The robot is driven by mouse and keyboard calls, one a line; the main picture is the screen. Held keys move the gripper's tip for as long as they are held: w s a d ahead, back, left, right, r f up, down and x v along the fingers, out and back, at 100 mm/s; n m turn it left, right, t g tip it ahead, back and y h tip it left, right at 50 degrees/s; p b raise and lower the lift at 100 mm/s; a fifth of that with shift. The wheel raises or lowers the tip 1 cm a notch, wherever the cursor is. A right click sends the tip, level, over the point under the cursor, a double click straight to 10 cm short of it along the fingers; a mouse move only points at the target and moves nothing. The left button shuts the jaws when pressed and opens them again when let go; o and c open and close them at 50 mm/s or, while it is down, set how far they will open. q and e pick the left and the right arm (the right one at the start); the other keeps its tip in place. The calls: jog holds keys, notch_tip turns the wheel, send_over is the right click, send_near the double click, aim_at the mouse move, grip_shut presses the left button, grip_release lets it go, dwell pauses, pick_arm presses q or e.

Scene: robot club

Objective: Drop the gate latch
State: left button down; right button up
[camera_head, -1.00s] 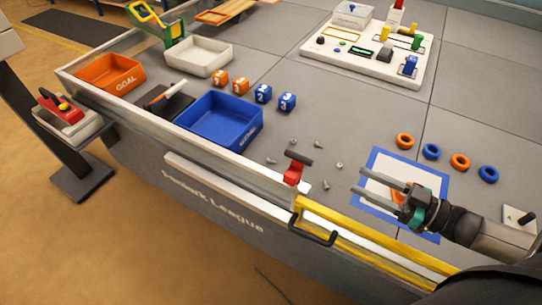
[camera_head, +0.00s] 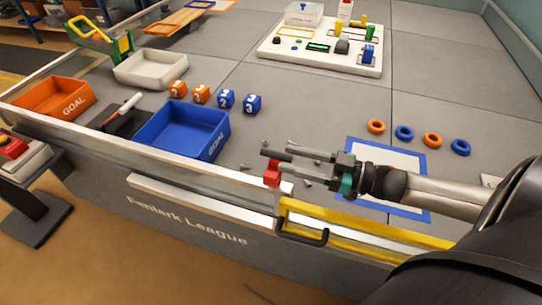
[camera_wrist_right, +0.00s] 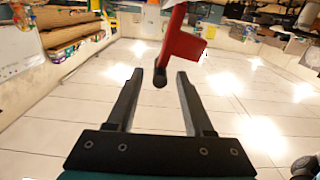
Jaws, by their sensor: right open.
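The gate latch is a red block (camera_head: 272,173) with a black handle (camera_head: 273,154), on the front rail beside the yellow-edged gate (camera_head: 370,233). The handle sticks up and across, above the rail. My right gripper (camera_head: 289,149) is open, with its fingers pointing left at the handle's right end. In the right wrist view the red latch (camera_wrist_right: 183,45) stands ahead of the gripper (camera_wrist_right: 159,74), its dark end between the two fingertips. I cannot tell whether they touch. My left gripper is not in view.
A black pull handle (camera_head: 303,236) is on the gate's front. The blue bin (camera_head: 190,151) stands left of the latch, and small screws (camera_head: 308,183) lie near it. Orange and blue rings (camera_head: 404,133) and a blue-bordered white mat (camera_head: 420,163) are to the right.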

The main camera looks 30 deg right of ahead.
aim_at(282, 157)
jog(key=b+x, duration=0.1)
jog(key=x, duration=0.2)
jog(key=shift+w+a, duration=0.1)
jog(key=shift+a, duration=0.05)
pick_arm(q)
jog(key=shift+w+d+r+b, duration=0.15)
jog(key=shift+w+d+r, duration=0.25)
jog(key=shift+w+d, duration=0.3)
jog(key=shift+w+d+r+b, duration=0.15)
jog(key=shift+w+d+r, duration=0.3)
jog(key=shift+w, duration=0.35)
pick_arm(e)
jog(key=shift+x, duration=1.05)
jog(key=shift+c, duration=0.2)
grip_shut()
